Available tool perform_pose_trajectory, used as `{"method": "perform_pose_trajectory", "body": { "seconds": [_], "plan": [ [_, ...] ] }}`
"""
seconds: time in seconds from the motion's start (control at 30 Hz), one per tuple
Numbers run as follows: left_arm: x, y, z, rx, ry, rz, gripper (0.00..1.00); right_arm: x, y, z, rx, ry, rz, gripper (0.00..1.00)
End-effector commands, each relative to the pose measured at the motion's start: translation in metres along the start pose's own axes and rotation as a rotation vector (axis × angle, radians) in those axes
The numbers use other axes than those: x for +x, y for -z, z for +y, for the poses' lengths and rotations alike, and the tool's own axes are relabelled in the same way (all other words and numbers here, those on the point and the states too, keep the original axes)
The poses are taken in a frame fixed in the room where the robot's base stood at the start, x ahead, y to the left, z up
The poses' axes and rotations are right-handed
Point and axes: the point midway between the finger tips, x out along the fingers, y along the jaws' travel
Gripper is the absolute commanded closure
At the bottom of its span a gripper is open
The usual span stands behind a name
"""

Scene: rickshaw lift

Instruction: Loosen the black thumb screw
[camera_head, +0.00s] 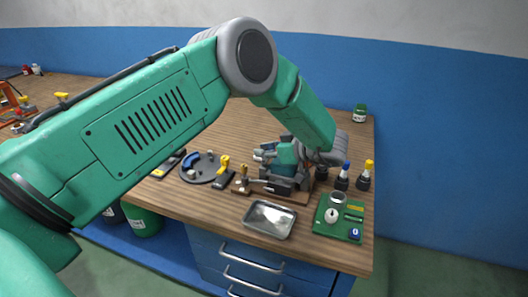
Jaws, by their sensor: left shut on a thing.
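My green left arm comes in from the left and bends down to the bench. My left gripper (284,178) is over a small fixture on a wooden base (289,194). It is shut on a small dark part there, seemingly the black thumb screw, which the fingers and small scale largely hide. My right gripper is not in view.
A metal tray (270,220) lies in front of the fixture. A green board (340,218) with small items is at the right. Bottles with a blue cap (343,176) and a yellow cap (366,175) stand behind it. A grey round plate (204,168) lies left.

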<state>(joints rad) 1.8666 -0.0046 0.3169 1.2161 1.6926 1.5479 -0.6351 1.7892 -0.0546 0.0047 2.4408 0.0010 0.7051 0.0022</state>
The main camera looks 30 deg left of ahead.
Motion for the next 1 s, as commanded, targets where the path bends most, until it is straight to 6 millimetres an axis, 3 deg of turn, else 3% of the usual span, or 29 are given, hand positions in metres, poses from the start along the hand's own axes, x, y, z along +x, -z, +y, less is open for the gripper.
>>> {"method": "perform_pose_trajectory", "body": {
  "seconds": [0.33,0.37,0.4,0.43,0.77,1.0],
  "plan": [
    [-0.001,0.003,0.003,-0.007,-0.005,0.002,1.00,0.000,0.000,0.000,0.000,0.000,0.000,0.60],
    [-0.001,0.003,0.003,-0.007,-0.005,0.002,0.75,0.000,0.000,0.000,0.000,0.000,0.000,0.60],
    [-0.001,0.003,0.003,-0.007,-0.005,0.002,0.61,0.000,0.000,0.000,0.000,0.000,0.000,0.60],
    [-0.001,0.003,0.002,-0.007,-0.005,0.002,0.58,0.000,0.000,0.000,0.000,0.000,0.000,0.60],
    [-0.003,0.001,0.001,-0.004,-0.002,0.001,0.58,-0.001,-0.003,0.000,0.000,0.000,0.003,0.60],
    [-0.036,0.000,0.002,-0.004,-0.005,0.000,0.58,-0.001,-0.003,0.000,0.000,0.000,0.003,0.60]
  ]
}}
